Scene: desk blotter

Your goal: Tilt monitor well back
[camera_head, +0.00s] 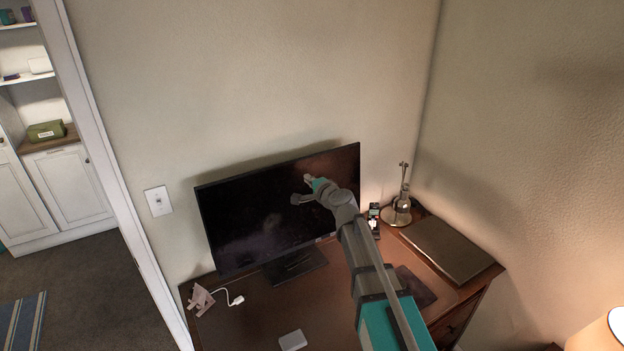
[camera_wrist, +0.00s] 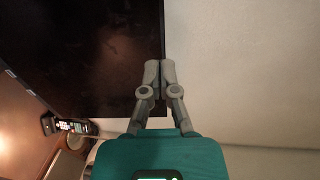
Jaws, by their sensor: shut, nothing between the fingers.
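The black monitor (camera_head: 250,220) stands on its dark foot on the desk, its screen facing out from the wall. In the wrist view its dark screen (camera_wrist: 90,45) fills the upper left. My gripper (camera_head: 308,179) is in front of the screen's upper right part in the head view. In the wrist view my gripper (camera_wrist: 159,70) is shut and empty, its fingertips overlapping the monitor's top edge. I cannot tell whether they touch it. My arm hides part of the monitor's right side.
The wall (camera_head: 270,70) is close behind the monitor. A phone (camera_head: 374,213), a lamp (camera_head: 397,212) and a closed laptop (camera_head: 452,248) are on the desk's right side. A white cable end (camera_head: 237,300) and a small white box (camera_head: 292,340) lie in front. The desk top (camera_head: 255,318) is otherwise mostly clear.

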